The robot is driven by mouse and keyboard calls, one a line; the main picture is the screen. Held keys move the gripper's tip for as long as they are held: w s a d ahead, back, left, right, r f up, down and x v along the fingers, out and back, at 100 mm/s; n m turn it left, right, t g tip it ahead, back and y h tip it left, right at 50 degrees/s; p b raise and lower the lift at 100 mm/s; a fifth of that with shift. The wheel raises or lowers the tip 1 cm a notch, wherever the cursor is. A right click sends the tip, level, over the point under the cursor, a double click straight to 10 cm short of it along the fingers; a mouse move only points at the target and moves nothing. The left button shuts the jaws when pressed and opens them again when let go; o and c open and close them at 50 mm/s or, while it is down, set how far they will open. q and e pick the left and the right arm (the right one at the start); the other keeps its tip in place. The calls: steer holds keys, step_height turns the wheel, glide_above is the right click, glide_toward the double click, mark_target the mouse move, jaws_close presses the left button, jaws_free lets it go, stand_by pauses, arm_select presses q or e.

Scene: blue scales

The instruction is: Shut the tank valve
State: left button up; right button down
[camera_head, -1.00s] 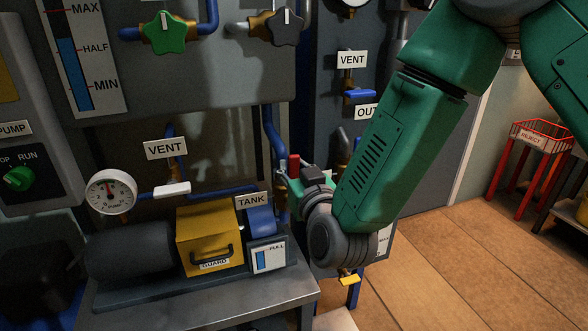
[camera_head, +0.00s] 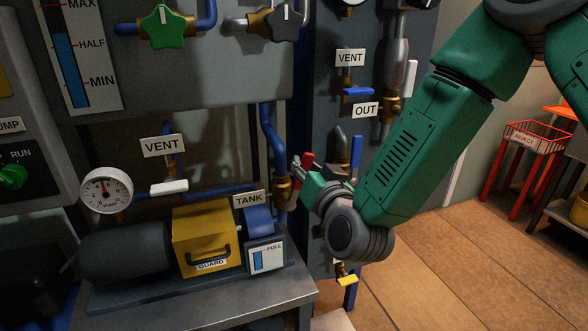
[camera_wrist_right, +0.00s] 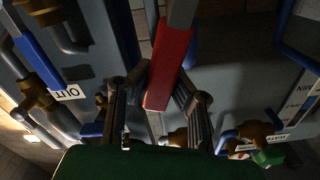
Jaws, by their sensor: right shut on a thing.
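The TANK label (camera_head: 249,198) sits left of a brass valve (camera_head: 283,188) on a vertical blue pipe. A red handle (camera_head: 306,160) stands up close to this valve and leans slightly right. My right gripper (camera_head: 299,177) is at the red handle, coming in from the right. In the right wrist view, the red handle (camera_wrist_right: 168,68) lies between the fingers of my right gripper (camera_wrist_right: 160,95), which is shut on it. A grey bar runs on from the handle's far end. The handle's joint to the valve is hidden. My left gripper is not in view.
Blue levers (camera_head: 358,92) show near the VENT and OUT labels. A red REJECT stand (camera_head: 530,145) is far right, with open floor before it.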

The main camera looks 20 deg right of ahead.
steer(key=d+f+m+b, duration=0.6)
steer(key=f+m+b, duration=0.3)
steer(key=m, duration=0.4)
steer(key=shift+f+m, duration=0.3)
steer(key=shift+m, duration=0.1)
steer(key=shift+s, duration=0.15)
steer(key=c, duration=1.4)
jaws_free()
steer(key=shift+o, duration=0.2)
steer(key=shift+d+r, duration=0.1)
steer(key=shift+r, duration=0.1)
steer(key=shift+s, duration=0.1)
steer(key=s, duration=0.7)
steer(key=shift+s+d, duration=0.2)
